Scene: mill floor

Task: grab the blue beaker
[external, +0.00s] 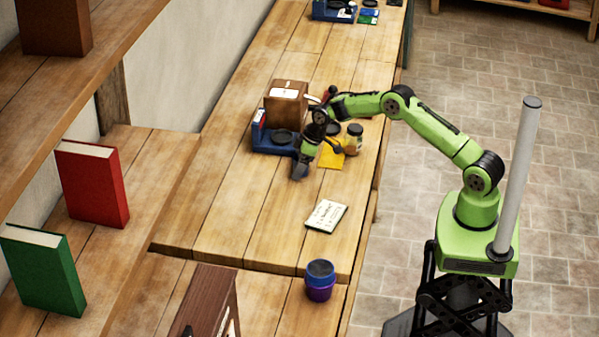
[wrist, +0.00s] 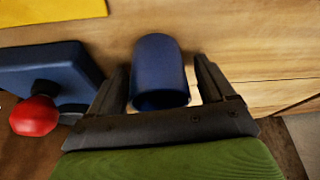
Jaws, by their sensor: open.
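The blue beaker (wrist: 160,68) shows in the wrist view between the two fingers of my gripper (wrist: 160,75). The fingers stand apart on either side of it, with a visible gap at each side. In the external view my gripper (external: 301,168) points down low over the long wooden table, in front of the blue scale-like device. I cannot clearly make out the beaker there, as the gripper covers that spot.
A brown wooden box (external: 287,103) stands by the blue device (external: 268,146). A jar (external: 353,139) and a yellow sheet (external: 331,157) lie close to the arm. A red knob (wrist: 34,116) is left of the gripper. A blue-and-purple cup (external: 320,283) stands nearer the camera.

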